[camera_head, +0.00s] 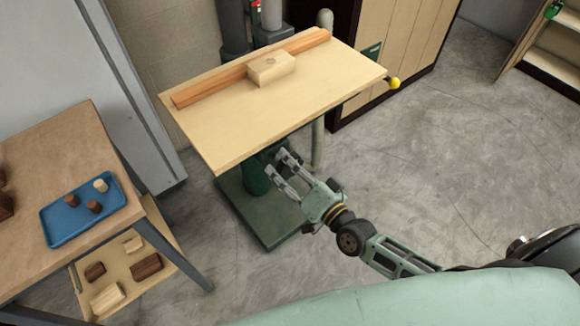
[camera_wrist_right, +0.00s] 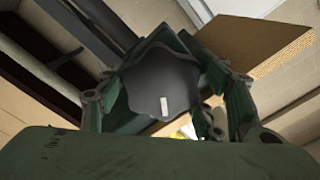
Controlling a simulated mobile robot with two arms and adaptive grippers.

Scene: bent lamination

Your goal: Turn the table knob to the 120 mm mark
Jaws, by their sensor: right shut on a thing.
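The tilting table (camera_head: 300,110) is a pale wooden top on a green pedestal (camera_head: 262,215). My right gripper (camera_head: 279,172) is at the table's front edge, beside the pedestal, its fingertips partly in the table's shade. In the right wrist view, my right gripper (camera_wrist_right: 165,78) has its green fingers on both sides of a dark grey lobed knob (camera_wrist_right: 150,88) with a white mark on its face, shut on it. No millimetre scale is readable in either view. My left gripper is out of view.
A wood fence (camera_head: 215,86) and a pale block (camera_head: 270,68) lie on the table. A yellow ball handle (camera_head: 394,83) sticks out at its right. A workbench (camera_head: 70,140) with a blue tray (camera_head: 68,228) stands at left. The floor at right is clear.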

